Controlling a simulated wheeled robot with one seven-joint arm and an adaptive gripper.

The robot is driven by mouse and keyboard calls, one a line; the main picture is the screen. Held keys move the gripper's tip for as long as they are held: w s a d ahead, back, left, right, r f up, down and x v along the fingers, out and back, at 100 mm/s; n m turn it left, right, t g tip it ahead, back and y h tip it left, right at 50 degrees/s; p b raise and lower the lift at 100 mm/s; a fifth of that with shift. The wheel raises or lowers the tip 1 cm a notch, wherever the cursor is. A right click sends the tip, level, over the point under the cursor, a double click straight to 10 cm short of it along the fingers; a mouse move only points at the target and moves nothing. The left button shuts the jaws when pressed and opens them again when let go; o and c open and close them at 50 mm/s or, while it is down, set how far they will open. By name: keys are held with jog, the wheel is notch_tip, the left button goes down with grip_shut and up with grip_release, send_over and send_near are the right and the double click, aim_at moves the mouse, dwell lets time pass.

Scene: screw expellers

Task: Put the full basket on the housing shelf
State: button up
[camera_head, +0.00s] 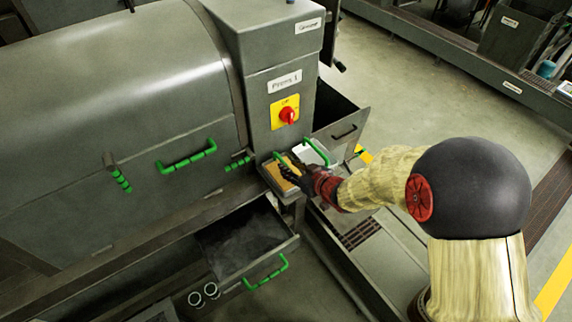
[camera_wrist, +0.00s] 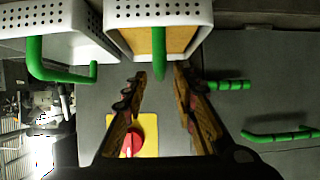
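The full basket (camera_head: 272,176), with tan contents and a green handle, stands at the front of the Press 1 housing, on what looks like the small shelf (camera_head: 291,198). In the wrist view the full basket (camera_wrist: 118,38) shows a white perforated wall, and its green handle points down between my fingertips. A second white basket (camera_head: 312,152) with a green handle stands beside it; no tan contents show in it. My gripper (camera_head: 288,172) is at the full basket's handle. In the wrist view my gripper (camera_wrist: 161,74) has its fingers apart, with gaps beside the handle.
A red knob on a yellow plate (camera_head: 287,112) is on the press front. An open drawer (camera_head: 250,240) with dark contents juts out below. Green handles (camera_head: 187,155) stick out from the press body. Open floor (camera_head: 430,100) lies at the upper right.

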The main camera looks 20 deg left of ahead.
jog(key=v, duration=0.8)
jog(key=shift+p, duration=0.4)
jog(key=shift+d, duration=0.1)
jog(key=w+d+r+m+t+h, duration=0.1)
jog(key=w+d+r+h, duration=0.1)
jog(key=d+r, duration=0.3)
jog(key=w+d+r+m+t+h, duration=0.1)
jog(key=w+d+r+m+h, duration=0.2)
jog(key=d, duration=0.4)
jog(key=s+d+r+m+h, duration=0.25)
jog(key=s+d+r, duration=0.4)
jog(key=d, duration=0.35)
jog(key=s+d+r+m+g, duration=0.1)
jog(key=s+d, duration=0.1)
jog(key=s, duration=0.5)
jog(key=s+d+r+m+g+h, duration=0.1)
jog(key=s+d+r, duration=0.1)
jog(key=s, duration=0.6)
jog(key=s+d+r+m+g+h, duration=0.1)
jog(key=s+d+r+g, duration=0.1)
jog(key=s, duration=0.5)
jog(key=shift+s+d, duration=0.15)
jog(key=shift+d, duration=0.15)
jog(key=shift+f+m, duration=0.1)
jog(key=shift+m, duration=0.15)
